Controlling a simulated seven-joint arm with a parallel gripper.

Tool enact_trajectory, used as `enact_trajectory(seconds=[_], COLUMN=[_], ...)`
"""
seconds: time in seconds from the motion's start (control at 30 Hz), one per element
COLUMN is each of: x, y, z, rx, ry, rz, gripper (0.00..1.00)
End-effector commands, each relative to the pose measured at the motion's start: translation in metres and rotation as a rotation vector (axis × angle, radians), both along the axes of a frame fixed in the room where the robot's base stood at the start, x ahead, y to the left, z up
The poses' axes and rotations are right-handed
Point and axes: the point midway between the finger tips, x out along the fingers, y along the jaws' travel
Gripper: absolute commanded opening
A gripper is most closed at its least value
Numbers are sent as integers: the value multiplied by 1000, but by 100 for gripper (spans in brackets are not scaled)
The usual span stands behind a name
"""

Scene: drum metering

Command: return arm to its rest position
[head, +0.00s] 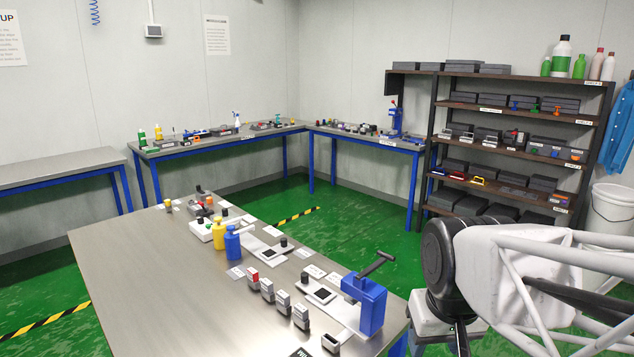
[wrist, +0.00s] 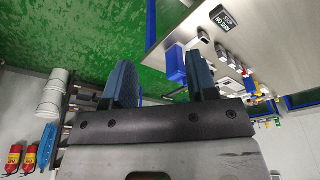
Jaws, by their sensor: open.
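My gripper (wrist: 164,78) shows in the wrist view with its two dark blue fingers spread apart and nothing between them. It is off to the side of the steel table (head: 150,255), over green floor. In the head view my white and black arm is at the lower right, beyond the table's right end, and I cannot make out the gripper there. The blue press (head: 366,303) with a dark T-handle stands upright at the table's near right end. A blue part of it seems to show in the wrist view (wrist: 176,68), beside the fingers.
A dark shelf (head: 510,127) and a white bin (head: 610,212) are behind my arm. The table's left part is bare.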

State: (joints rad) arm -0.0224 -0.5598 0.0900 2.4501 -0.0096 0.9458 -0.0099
Motion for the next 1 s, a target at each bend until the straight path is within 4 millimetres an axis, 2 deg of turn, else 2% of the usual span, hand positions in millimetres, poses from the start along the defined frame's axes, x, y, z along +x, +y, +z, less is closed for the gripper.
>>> enact_trajectory(seconds=[0.1,0.3,1.0], x=[-23,-43,-45], y=[-6,-10,-10], z=[-8,-16,-18], rx=[2,5,6], ry=[-10,-16,-16], rz=[-28,-53,-56], gripper=[52,52,52])
